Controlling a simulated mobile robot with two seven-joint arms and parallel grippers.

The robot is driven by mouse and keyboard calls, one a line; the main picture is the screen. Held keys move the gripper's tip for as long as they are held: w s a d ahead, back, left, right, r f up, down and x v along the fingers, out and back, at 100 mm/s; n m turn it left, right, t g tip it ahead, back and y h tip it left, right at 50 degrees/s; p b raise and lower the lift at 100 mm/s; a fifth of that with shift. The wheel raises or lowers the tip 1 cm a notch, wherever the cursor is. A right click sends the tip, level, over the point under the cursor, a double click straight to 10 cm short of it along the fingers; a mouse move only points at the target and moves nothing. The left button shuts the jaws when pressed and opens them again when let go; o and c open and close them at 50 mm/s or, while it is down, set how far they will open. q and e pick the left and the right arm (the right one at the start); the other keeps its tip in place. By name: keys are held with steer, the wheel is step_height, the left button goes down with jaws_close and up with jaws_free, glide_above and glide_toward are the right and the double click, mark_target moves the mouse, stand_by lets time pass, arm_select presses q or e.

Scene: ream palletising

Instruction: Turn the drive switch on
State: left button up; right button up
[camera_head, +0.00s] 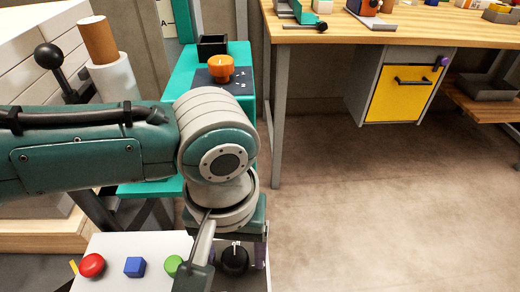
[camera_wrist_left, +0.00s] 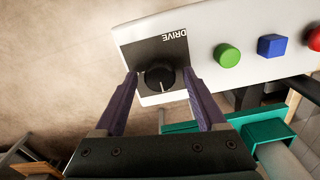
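The drive switch is a round black knob (camera_wrist_left: 158,77) on a dark plate lettered DRIVE, at the end of a white control panel (camera_wrist_left: 202,48). In the left wrist view its white pointer line points toward the bottom, away from the lettering. The knob also shows in the head view (camera_head: 235,262), partly crowded by my arm. My left gripper (camera_wrist_left: 160,74) is open, with one purple finger on each side of the knob. I cannot tell whether the fingers touch it. My right gripper is in neither view.
The panel also carries a green button (camera_head: 173,265), a blue square button (camera_head: 134,267) and a red button (camera_head: 92,265). Behind are a teal table (camera_head: 182,75) with an orange object (camera_head: 221,68) and a wooden workbench (camera_head: 390,32). The floor at right is clear.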

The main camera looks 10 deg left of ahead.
arm_select(q)
jaws_close()
stand_by(0.3)
steer(key=shift+m, duration=0.3)
steer(key=shift+r+m+p, duration=0.1)
steer(key=shift+m+p, duration=0.85)
steer(key=shift+m, duration=0.25)
steer(key=m+p, duration=0.1)
steer(key=m, duration=0.3)
steer(key=shift+m, duration=0.3)
steer(key=m+p, duration=0.1)
steer(key=m, duration=0.9)
steer(key=shift+p, duration=0.3)
steer(key=shift+m, duration=0.3)
